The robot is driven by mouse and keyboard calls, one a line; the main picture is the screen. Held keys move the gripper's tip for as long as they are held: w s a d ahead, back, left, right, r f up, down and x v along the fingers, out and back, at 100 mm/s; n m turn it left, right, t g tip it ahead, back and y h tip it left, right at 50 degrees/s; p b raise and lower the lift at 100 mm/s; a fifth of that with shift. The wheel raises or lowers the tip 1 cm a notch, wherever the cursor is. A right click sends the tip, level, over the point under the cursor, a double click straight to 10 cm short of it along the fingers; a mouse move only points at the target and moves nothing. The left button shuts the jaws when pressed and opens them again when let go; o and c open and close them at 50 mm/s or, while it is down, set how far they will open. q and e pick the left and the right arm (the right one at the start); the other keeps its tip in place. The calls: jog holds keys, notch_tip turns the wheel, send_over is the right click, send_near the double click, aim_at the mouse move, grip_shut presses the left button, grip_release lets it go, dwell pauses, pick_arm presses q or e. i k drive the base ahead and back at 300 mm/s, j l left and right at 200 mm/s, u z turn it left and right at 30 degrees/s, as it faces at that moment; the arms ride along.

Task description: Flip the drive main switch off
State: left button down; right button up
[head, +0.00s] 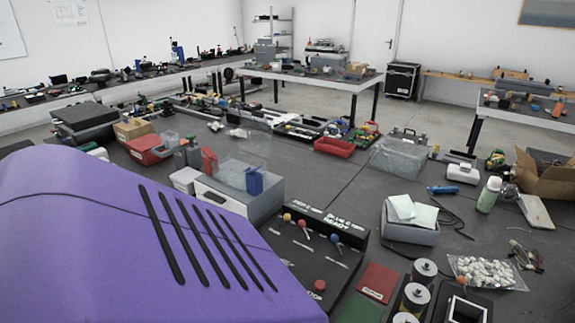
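A black control panel (306,252) with a raised rear strip bearing light lettering, partly readable as "READY", stands at the lower middle. Small levers with a yellow knob (287,216), an orange-red knob (302,223) and a blue knob (334,238) rise near its back. A red knob (319,285) is near its front, by lettering that looks like "STOP". I cannot tell which control is the drive main switch, or its position. A large purple cover (90,215) with black slots hides the panel's lower left. Neither of my grippers is in view.
A grey box (250,205) stands behind the panel. A grey tray (409,229), a bag of white pieces (487,271) and a spray bottle (489,194) are farther right. Cluttered tables stand behind.

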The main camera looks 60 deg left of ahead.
aim_at(286, 217)
jog(key=k+j, duration=0.1)
jog(key=j, duration=0.35)
jog(key=k+j, duration=0.1)
jog(key=j, duration=0.35)
jog(key=k+j, duration=0.1)
jog(key=j, duration=0.35)
